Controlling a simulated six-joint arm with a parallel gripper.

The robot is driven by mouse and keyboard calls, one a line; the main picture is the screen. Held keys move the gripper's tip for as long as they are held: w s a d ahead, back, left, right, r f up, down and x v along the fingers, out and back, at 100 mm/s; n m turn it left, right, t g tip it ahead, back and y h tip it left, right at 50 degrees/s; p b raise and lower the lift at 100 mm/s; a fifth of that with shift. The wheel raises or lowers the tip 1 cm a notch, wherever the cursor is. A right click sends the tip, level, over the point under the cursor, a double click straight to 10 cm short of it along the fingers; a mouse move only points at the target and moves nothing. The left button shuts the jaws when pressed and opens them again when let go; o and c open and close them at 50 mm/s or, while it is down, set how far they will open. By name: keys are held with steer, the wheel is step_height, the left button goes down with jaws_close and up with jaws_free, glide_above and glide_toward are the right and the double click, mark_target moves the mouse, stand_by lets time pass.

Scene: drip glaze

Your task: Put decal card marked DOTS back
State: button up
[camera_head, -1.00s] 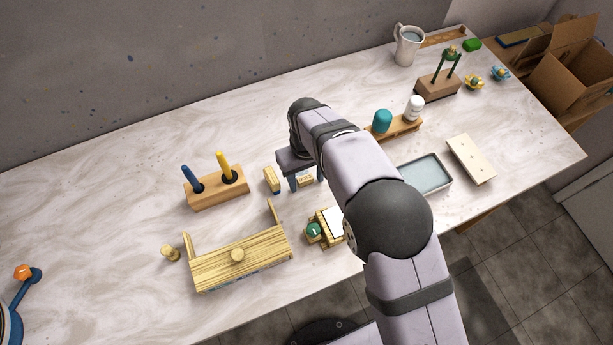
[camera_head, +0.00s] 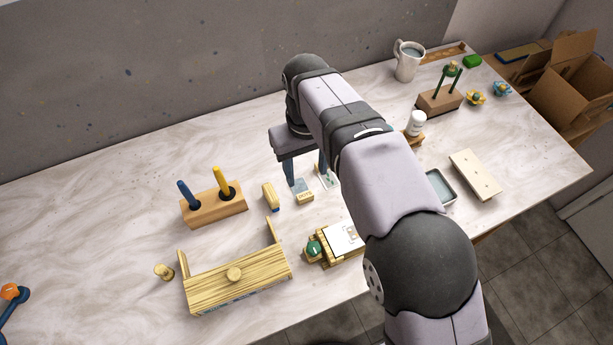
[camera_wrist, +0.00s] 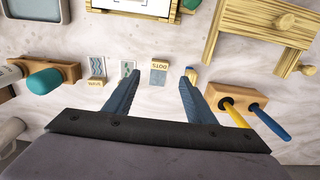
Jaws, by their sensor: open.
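The decal card marked DOTS (camera_head: 304,196) lies on the marble tabletop, with a wooden lettered tab at its front end and a grey-blue part behind. In the wrist view the DOTS card (camera_wrist: 159,77) shows between my fingertips, its lettering upside down. My gripper (camera_head: 306,178) is open and empty, above and behind the card, with a finger to either side. A white card with a green pattern (camera_wrist: 127,68) lies beside it, also partly visible in the head view (camera_head: 327,180). Beyond that lies a grey card with a lettered wooden tab (camera_wrist: 97,68).
A small wooden block (camera_head: 270,197) and a wooden holder with blue and yellow tools (camera_head: 215,208) stand left of the card. A wooden stand with a white sheet (camera_head: 344,239) is in front.

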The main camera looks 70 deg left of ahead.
steer(key=shift+r, duration=0.2)
steer(key=w+d+r+m, duration=0.1)
steer(key=w+d+m, duration=0.1)
steer(key=w+d, duration=0.55)
steer(key=w+d+m, duration=0.3)
steer(key=w+d, duration=0.1)
steer(key=w, duration=0.6)
steer(key=w+d+m, duration=0.2)
steer(key=w+d, duration=0.2)
steer(key=d, duration=0.4)
steer(key=w+d+m, duration=0.2)
steer(key=w+d, duration=0.2)
steer(key=d, duration=0.5)
steer(key=s+d+f+m, duration=0.1)
steer(key=s+d+m, duration=0.1)
steer(key=d, duration=0.6)
steer(key=s+d+f+m, duration=0.2)
steer(key=s+d+m, duration=0.1)
steer(key=d, duration=0.5)
steer(key=s+d+f+m, duration=0.1)
steer(key=s+d+m, duration=0.2)
steer(key=d, duration=0.6)
steer(key=shift+f+m, duration=0.35)
steer(key=shift+m, duration=0.15)
steer(key=shift+s+d, duration=0.1)
